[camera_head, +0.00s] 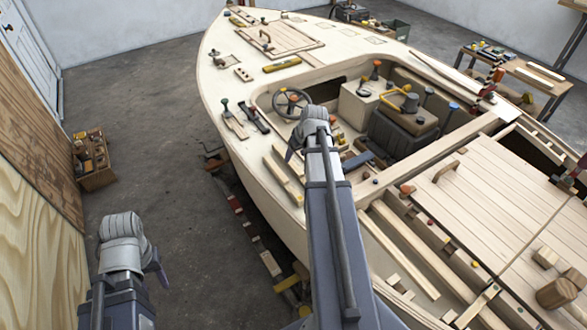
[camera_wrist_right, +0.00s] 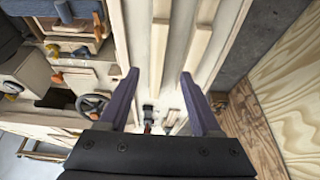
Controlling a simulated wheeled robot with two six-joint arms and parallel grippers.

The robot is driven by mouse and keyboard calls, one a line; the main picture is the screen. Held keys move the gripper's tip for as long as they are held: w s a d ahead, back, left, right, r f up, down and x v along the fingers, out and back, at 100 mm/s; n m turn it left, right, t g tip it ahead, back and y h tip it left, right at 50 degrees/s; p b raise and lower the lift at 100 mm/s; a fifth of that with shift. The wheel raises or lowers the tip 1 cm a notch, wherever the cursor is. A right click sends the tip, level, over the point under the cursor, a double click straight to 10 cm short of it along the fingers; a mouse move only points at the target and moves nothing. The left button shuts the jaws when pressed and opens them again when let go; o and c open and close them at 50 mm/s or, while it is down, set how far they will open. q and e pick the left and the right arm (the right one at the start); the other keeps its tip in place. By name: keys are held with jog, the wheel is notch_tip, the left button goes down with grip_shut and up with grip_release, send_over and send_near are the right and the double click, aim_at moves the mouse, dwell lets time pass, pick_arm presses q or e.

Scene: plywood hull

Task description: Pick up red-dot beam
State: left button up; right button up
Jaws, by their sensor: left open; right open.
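Two pale beams lie side by side on the boat's side deck in the head view, a longer outer beam (camera_head: 283,180) and a shorter inner one (camera_head: 288,162). Beams also show in the right wrist view, a left one (camera_wrist_right: 160,50) and a right one (camera_wrist_right: 196,55). I see no clear red dot on any of them, so I cannot tell which is the red-dot beam. My right gripper (camera_head: 313,140) is above the deck near these beams; its fingers (camera_wrist_right: 160,76) are open and empty. My left gripper (camera_head: 125,240) is open over the floor, left of the boat.
The cockpit with a steering wheel (camera_head: 291,102) and seat (camera_head: 402,130) lies beyond. More long beams (camera_head: 405,248) lie in the open hull at right.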

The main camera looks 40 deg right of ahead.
aim_at(294, 165)
jog(key=shift+b+x, duration=1.3)
jog(key=shift+x, duration=0.1)
jog(key=shift+s, duration=0.1)
jog(key=b+x, duration=0.4)
jog(key=shift+s+d+f, duration=0.25)
jog(key=shift+s+f, duration=0.05)
jog(key=shift+f, duration=0.05)
jog(key=shift+w+f+b, duration=0.2)
jog(key=shift+f+b, duration=0.15)
jog(key=shift+b, duration=0.2)
jog(key=shift+r, duration=0.1)
jog(key=shift+c, duration=0.3)
grip_shut()
